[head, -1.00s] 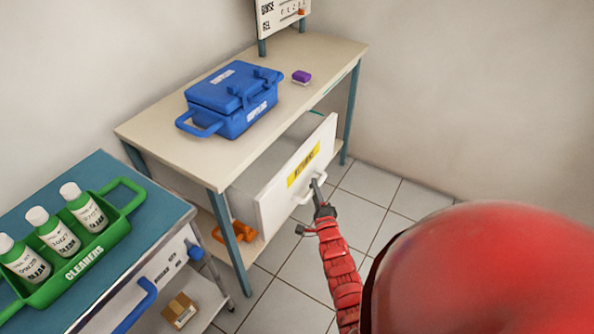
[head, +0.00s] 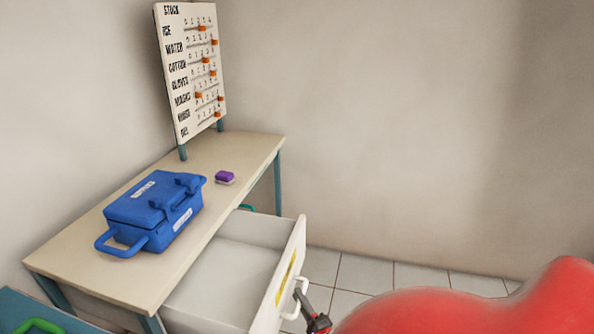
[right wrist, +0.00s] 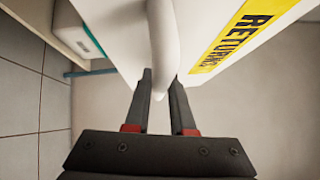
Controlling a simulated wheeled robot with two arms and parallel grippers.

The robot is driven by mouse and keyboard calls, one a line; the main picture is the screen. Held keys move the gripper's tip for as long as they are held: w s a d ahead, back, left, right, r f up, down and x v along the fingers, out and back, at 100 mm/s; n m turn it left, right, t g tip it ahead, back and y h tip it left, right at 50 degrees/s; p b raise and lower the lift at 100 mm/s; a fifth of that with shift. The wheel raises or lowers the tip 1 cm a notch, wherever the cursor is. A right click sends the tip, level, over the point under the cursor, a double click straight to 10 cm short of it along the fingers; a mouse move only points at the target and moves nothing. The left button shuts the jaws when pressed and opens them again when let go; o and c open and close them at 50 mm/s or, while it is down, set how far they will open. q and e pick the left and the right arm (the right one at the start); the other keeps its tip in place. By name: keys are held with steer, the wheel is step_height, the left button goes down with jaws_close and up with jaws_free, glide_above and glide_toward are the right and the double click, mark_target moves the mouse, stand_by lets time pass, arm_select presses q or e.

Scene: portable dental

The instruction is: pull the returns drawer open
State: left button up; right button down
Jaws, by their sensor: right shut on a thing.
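The returns drawer (head: 228,274) stands pulled out from under the beige table, and its inside looks empty. Its white front carries a yellow label (right wrist: 243,32) reading "RETURNS", seen edge-on in the head view. My right gripper (head: 305,303) is at the drawer's white handle (head: 296,296). In the right wrist view, the fingers of my right gripper (right wrist: 160,92) are on both sides of the handle (right wrist: 163,45) and shut on it. My left gripper is not in view.
Tiled floor (head: 365,272) is clear right of the drawer.

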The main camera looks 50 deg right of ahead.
steer(key=c, duration=0.8)
jaws_free()
steer(key=shift+o, duration=0.2)
steer(key=v, duration=1.7)
steer(key=shift+s, duration=0.2)
steer(key=shift+a+f, duration=0.1)
steer(key=shift+f, duration=0.05)
